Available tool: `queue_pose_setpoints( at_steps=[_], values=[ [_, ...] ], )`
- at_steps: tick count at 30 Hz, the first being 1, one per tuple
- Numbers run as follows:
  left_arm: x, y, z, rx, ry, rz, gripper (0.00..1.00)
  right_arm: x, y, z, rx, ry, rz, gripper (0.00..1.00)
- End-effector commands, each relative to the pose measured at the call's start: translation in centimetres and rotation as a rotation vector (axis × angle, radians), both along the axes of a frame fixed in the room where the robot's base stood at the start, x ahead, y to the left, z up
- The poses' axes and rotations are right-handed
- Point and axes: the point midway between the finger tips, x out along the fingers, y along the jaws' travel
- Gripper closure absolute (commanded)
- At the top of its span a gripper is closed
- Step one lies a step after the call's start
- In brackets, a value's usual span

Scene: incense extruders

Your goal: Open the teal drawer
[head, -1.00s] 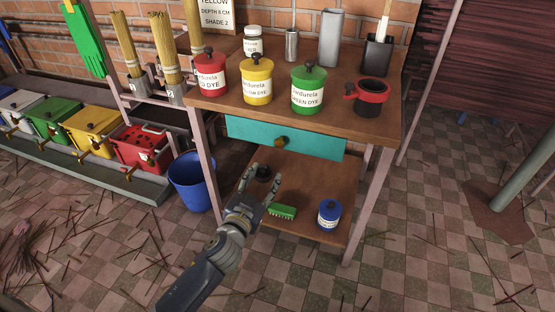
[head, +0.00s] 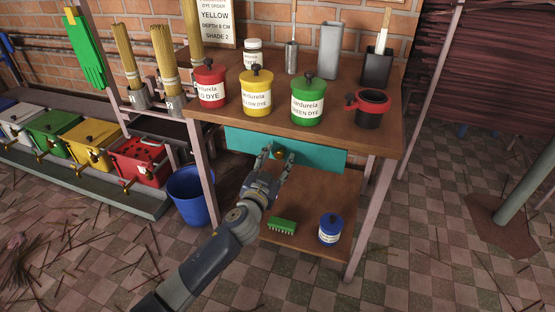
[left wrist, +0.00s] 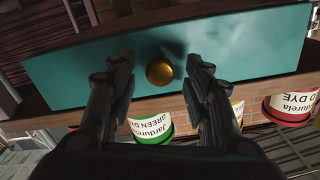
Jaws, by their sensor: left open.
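The teal drawer (head: 315,151) is shut under the top of the wooden table. Its round brass knob (head: 279,154) is on the front. In the left wrist view, the drawer front (left wrist: 85,66) fills the upper part and the knob (left wrist: 159,73) shows between the fingers. My left gripper (head: 277,158) is open, with its fingertips on either side of the knob, close to the drawer front. In the wrist view a clear gap shows between each finger and the knob; I cannot tell how far in front the fingertips are. My right gripper is not in view.
Red (head: 210,87), yellow (head: 257,93) and green (head: 308,101) dye jars stand on the tabletop (head: 336,124) above the drawer. A green brush (head: 282,227) and a blue-lidded jar (head: 330,231) are on the lower shelf (head: 322,192). A blue bucket (head: 192,197) stands left of the table.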

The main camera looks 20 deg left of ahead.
Motion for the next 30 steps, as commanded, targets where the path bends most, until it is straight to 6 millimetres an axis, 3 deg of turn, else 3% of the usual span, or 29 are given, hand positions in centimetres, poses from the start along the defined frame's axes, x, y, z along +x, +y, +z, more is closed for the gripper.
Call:
queue_pose_setpoints(
  at_steps=[13, 19, 30],
  values=[
    [0.91, -0.05, 0.04, 0.0, -0.001, 0.0, 0.54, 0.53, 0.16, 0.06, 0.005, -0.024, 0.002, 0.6],
    [0.9, -0.05, 0.04, 0.0, 0.0, 0.0, 1.0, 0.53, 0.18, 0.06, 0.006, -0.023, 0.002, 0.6],
    [0.17, -0.03, -0.07, -0.001, 0.002, 0.0, 1.0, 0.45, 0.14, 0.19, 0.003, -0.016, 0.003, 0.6]
  ],
)
